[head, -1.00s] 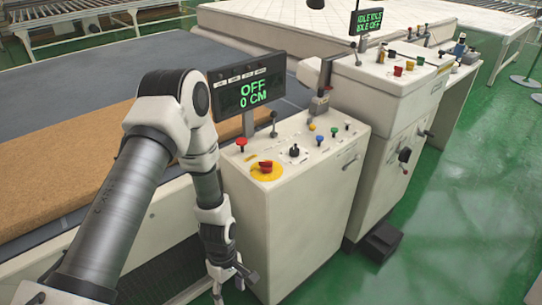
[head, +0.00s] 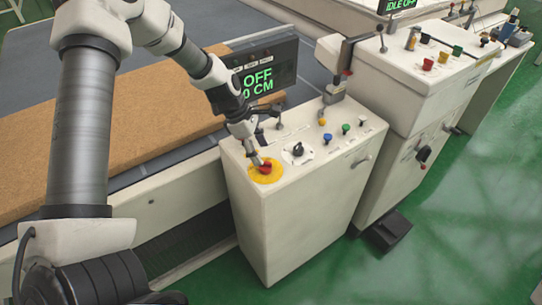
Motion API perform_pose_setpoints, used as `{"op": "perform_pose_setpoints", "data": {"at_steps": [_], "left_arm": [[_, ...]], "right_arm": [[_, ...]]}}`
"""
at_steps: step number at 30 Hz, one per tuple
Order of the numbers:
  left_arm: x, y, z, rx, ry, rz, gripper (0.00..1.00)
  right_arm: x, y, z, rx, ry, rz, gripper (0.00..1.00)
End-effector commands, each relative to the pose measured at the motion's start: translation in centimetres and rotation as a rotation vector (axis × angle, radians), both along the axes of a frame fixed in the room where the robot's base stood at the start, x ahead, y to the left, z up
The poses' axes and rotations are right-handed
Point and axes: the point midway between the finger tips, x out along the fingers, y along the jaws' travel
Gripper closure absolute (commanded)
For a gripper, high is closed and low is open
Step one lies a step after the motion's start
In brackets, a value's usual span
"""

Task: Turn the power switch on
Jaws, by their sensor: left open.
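A white control cabinet (head: 300,215) stands in the middle, with a sloped panel of controls. A black rotary knob (head: 298,149) sits on a round white plate on this panel. A red knob (head: 266,167) sits on a yellow disc (head: 262,176) to its left. The labels are too small to read, so I cannot tell which control is the power switch. A dark display (head: 258,80) behind the panel reads OFF and 0 CM, partly covered by my arm. My left gripper (head: 266,142) is open above the panel's left part, one finger close to the red knob; contact is unclear.
A second cabinet (head: 430,85) stands to the right, with a black pedal (head: 386,232) on the floor. A brown mattress slab (head: 130,125) lies at left.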

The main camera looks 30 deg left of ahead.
Motion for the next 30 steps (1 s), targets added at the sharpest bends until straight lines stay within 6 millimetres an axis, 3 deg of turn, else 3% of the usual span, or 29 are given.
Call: {"op": "perform_pose_setpoints", "data": {"at_steps": [1, 6, 16, 17, 21, 30], "left_arm": [[0.2, -0.3, -1.3, 0.003, 0.004, -0.001, 0.36], [0.8, -1.4, -4.2, 0.004, 0.004, -0.001, 0.36], [1.0, -1.8, -4.9, 0.002, 0.002, 0.000, 0.36], [1.0, -1.8, -4.9, 0.002, 0.002, 0.000, 0.43], [1.0, -1.8, -4.9, 0.002, 0.003, -0.001, 0.92], [0.9, -1.8, -5.0, 0.002, 0.006, -0.002, 0.95]], "right_arm": [[0.0, 0.0, -0.4, 0.000, 0.001, 0.000, 1.00], [0.0, 0.0, -1.1, 0.000, 0.001, 0.000, 1.00], [0.0, 0.0, -1.2, 0.000, -0.001, 0.000, 1.00], [0.0, 0.0, -1.2, 0.000, -0.001, 0.000, 1.00], [0.0, 0.0, -1.2, 0.000, 0.000, 0.000, 1.00], [0.0, 0.0, -1.2, 0.000, -0.001, 0.000, 1.00]]}}
